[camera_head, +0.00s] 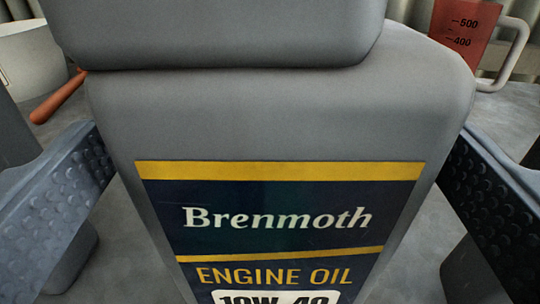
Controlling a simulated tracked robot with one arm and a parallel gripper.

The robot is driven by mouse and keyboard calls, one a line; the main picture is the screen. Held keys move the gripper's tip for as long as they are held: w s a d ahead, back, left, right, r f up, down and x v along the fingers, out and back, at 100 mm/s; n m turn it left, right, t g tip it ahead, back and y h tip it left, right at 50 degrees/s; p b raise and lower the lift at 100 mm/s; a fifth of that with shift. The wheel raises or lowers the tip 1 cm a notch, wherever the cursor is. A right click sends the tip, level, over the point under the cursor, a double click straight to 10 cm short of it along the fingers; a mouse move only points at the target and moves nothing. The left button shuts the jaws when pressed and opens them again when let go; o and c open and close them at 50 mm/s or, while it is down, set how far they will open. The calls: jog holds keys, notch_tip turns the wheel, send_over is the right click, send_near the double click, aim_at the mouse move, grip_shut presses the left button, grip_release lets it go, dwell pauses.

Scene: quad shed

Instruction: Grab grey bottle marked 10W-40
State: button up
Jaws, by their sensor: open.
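A grey bottle (280,115) fills the middle of the view, upright and very close. Its dark blue label with yellow bands reads "Brenmoth ENGINE OIL", and "10W-40" shows partly cut off at the bottom edge. A wide grey part, its cap or upper section, is cut off at the top. My gripper (285,190) is open, with one textured finger to the left of the bottle and one to the right. The left finger appears close to the bottle's side, and the right finger is near its right edge. Contact on either side cannot be told.
A red measuring jug (462,38) with a pale handle stands behind at the upper right. A whitish container (32,58) stands at the upper left, with an orange-brown handle (58,98) beside it.

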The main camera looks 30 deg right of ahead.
aim_at(275, 199)
jog(key=x, duration=0.3)
jog(key=shift+w+d+f, duration=0.1)
jog(key=shift+f, duration=0.05)
jog(key=c, duration=1.4)
jog(key=shift+c, duration=0.8)
jog(key=shift+r, duration=0.2)
